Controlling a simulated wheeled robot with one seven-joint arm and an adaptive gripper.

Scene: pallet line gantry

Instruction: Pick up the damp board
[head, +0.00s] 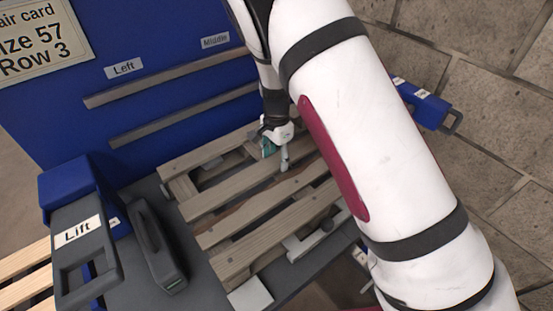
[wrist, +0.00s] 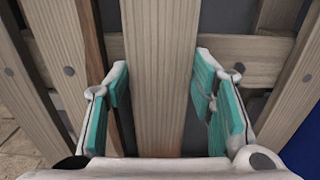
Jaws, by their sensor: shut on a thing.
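A wooden pallet (head: 196,207) of pale slats lies on the grey bench. My gripper (head: 284,163) is down at one of its upper slats. In the wrist view my gripper (wrist: 163,78) has its teal-padded fingers on both sides of a pale, straight board (wrist: 158,60), shut on it. This board still lies across a cross-piece (wrist: 225,60). A darker brown board (wrist: 92,45) runs alongside, left of the fingers; it may be the damp one, but I cannot tell for sure.
A blue panel (head: 60,110) with shelf rails labelled Left and Middle stands behind. A grey and blue unit marked Lift (head: 80,255) and a dark handled piece (head: 157,250) stand left of the pallet. A blue piece (head: 420,105) sticks out right, by the block wall.

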